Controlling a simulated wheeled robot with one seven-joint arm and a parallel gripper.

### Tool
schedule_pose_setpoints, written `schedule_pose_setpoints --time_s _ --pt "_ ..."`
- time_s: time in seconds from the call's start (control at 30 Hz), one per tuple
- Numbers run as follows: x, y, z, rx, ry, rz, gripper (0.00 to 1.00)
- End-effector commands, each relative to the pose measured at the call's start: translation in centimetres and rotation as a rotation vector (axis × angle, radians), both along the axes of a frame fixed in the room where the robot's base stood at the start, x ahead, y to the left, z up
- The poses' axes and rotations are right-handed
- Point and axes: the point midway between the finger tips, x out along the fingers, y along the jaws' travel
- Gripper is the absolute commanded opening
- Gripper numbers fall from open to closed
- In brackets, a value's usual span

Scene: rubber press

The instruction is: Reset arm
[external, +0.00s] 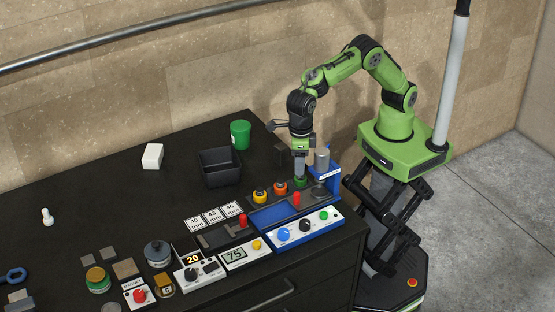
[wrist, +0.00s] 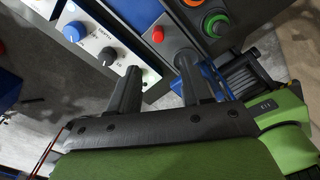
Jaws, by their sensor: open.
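My green and black arm (external: 372,58) rises from its base at the right and bends down over the right end of the black table (external: 85,190). My gripper (external: 300,178) points down over the rear of the control panels, close to the green button; in the external view its fingers hide part of that area. In the wrist view, my gripper (wrist: 157,78) has its two dark fingers apart with nothing visible between them. A red knob (wrist: 158,35), an orange-ringed button (wrist: 190,3) and a green-ringed button (wrist: 215,24) show beyond the fingertips.
A white panel (external: 318,226) with blue and black knobs stands in front of the gripper. A grey cylinder (external: 322,159) stands close at its right. A black bin (external: 220,168), green cup (external: 240,134) and white block (external: 153,156) are to the left. The table's left middle is mostly clear.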

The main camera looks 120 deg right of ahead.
Motion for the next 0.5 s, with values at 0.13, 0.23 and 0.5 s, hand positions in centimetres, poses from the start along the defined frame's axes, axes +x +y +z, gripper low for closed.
schedule_pose_setpoints --time_s 0.13,0.23,0.5 --pt "0.0 0.0 2.5 0.001 -0.001 -0.001 0.48" --pt "0.0 0.0 3.0 0.001 0.001 0.0 0.48" --pt "0.0 0.0 3.0 0.0 0.001 0.0 0.48"
